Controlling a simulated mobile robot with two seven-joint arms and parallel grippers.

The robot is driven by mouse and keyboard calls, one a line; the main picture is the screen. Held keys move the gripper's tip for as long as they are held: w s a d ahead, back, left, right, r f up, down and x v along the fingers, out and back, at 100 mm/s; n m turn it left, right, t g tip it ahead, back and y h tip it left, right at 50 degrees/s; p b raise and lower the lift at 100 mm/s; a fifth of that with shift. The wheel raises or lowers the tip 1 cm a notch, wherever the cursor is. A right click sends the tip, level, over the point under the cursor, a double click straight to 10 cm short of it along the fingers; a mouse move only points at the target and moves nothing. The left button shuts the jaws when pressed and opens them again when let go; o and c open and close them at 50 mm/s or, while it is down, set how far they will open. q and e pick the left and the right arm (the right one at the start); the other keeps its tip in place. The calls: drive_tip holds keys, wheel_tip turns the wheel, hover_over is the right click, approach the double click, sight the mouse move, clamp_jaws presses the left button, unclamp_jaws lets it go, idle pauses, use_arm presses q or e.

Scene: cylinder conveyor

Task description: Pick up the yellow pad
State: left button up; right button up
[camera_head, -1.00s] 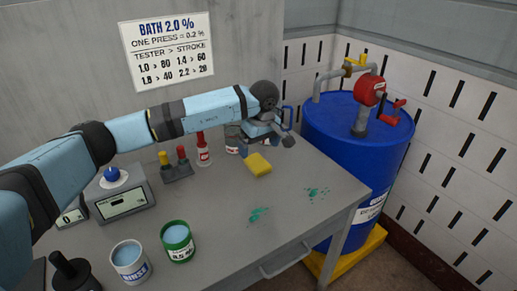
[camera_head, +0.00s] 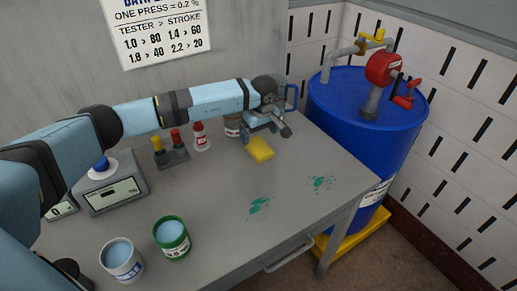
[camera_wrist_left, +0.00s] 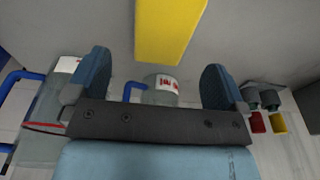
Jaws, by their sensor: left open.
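The yellow pad (camera_head: 261,150) lies flat on the grey table in the head view, near the back right. My left gripper (camera_head: 266,128) is just behind and above the pad, its fingers spread and empty. In the left wrist view the pad (camera_wrist_left: 168,28) shows at the top, beyond the open fingers (camera_wrist_left: 157,88) and lined up with the gap between them. The fingers do not touch it. My right gripper is not in view.
A red-labelled bottle (camera_head: 201,136) and a holder with yellow and red tops (camera_head: 170,152) stand left of the pad. Green (camera_head: 172,238) and white (camera_head: 122,259) cups stand in front. A blue drum (camera_head: 365,125) is at the right. Green smears mark the table (camera_head: 225,205).

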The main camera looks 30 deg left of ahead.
sight(259, 146)
use_arm(q)
drive_tip(key=shift+f, duration=2.75)
drive_tip(key=shift+s, duration=0.1)
drive_tip(key=c, duration=1)
